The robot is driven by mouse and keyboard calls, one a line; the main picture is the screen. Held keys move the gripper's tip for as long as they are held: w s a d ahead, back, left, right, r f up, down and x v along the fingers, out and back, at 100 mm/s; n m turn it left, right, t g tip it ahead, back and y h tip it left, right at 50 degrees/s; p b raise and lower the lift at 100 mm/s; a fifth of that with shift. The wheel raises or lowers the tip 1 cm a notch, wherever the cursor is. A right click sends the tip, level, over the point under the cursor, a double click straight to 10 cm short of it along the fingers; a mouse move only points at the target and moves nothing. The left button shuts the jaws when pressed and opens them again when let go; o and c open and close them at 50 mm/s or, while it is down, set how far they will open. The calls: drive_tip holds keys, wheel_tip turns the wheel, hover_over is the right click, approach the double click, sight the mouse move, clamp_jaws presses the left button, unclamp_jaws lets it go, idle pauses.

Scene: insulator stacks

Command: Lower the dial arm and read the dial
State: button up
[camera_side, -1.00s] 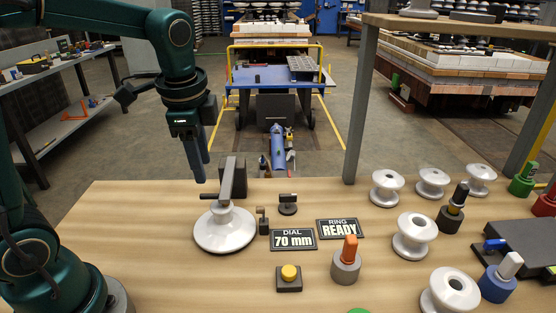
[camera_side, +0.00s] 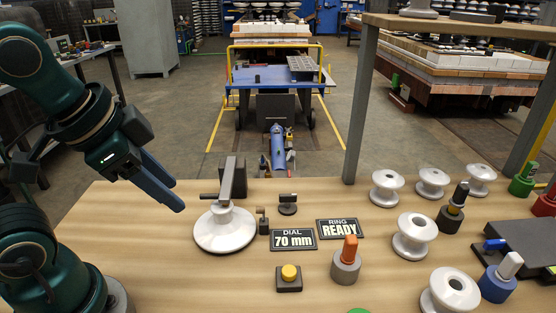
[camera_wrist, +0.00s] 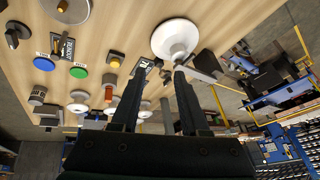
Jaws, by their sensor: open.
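The dial arm (camera_side: 228,182) is a grey bar on a dark block behind the white disc insulator (camera_side: 224,236), with its near end over the disc's hub and a dark handle at the left. I cannot tell whether it touches. The dial sign (camera_side: 293,239) reads 70 mm. My gripper (camera_side: 177,197) is open and empty, in the air left of the dial arm and disc, its fingers pointing down and right. In the wrist view the two dark fingers (camera_wrist: 158,78) are apart, with the white disc (camera_wrist: 175,40) beyond them.
A yellow button (camera_side: 289,275) and an orange-topped peg (camera_side: 348,255) stand in front. Several white spool insulators (camera_side: 414,236) stand at the right. A shelf post (camera_side: 361,110) rises at the back. The table's left is mostly clear.

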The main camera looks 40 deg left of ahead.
drive_tip(key=s+f+n, duration=0.2)
drive_tip(key=n, duration=0.1)
drive_tip(key=m+g+y, duration=0.1)
drive_tip(key=m+g, duration=0.3)
drive_tip(key=m, duration=0.4)
hover_over(208, 197)
wheel_tip(208, 197, down, 2)
drive_tip(key=shift+f, duration=2.15)
clamp_jaws()
